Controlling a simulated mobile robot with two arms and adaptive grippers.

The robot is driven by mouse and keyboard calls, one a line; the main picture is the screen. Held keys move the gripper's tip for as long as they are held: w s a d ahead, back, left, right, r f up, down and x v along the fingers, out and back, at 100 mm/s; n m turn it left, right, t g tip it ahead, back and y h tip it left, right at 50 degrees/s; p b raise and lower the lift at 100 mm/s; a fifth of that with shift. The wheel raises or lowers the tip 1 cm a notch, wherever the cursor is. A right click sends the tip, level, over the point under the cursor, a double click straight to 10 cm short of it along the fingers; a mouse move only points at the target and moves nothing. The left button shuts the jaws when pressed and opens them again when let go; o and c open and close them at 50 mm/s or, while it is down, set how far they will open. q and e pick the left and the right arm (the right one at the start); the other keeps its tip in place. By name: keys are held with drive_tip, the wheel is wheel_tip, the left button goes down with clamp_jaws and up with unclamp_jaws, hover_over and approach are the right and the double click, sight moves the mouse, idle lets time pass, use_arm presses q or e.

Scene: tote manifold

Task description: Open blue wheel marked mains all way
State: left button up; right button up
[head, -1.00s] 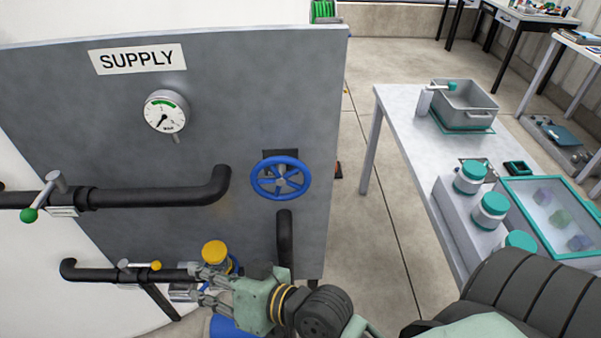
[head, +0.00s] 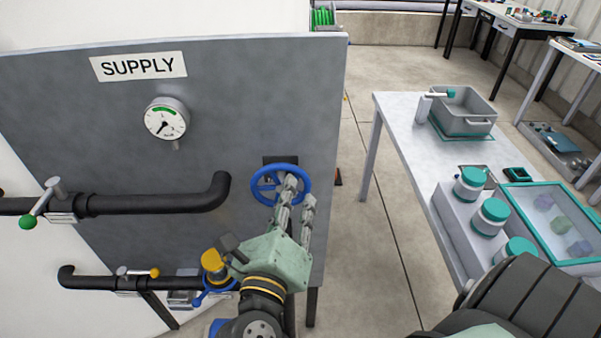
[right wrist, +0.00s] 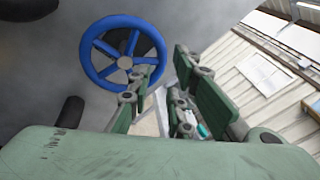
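The blue wheel (head: 265,175), with spokes, is on the grey panel (head: 235,110) to the right of the upper pipe's bend. My right gripper (head: 299,192) is in front of its lower right side, fingers apart and pointing up. One finger overlaps the wheel's hub and rim in the head view; contact cannot be told. In the right wrist view the wheel (right wrist: 91,52) lies beyond and left of my open, empty fingers (right wrist: 160,85). No "mains" label is readable. The gauge (head: 165,119) hangs under the SUPPLY sign (head: 138,66). My left gripper is out of view.
A green-tipped lever (head: 36,212) is on the upper pipe (head: 150,204). The lower pipe has a yellow-tipped lever (head: 140,272), with a yellow cap (head: 213,259) beside my right gripper. A table (head: 398,125) with a grey bin (head: 467,110) and teal-lidded jars stands at right.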

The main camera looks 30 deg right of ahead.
sight(300, 177)
drive_tip(key=p+x, duration=0.2)
drive_tip(key=x, duration=0.5)
drive_tip(key=shift+w+d+f, duration=0.15)
drive_tip(key=shift+w+d, duration=0.05)
drive_tip(key=shift+d, duration=0.1)
drive_tip(key=shift+c, duration=0.2)
clamp_jaws()
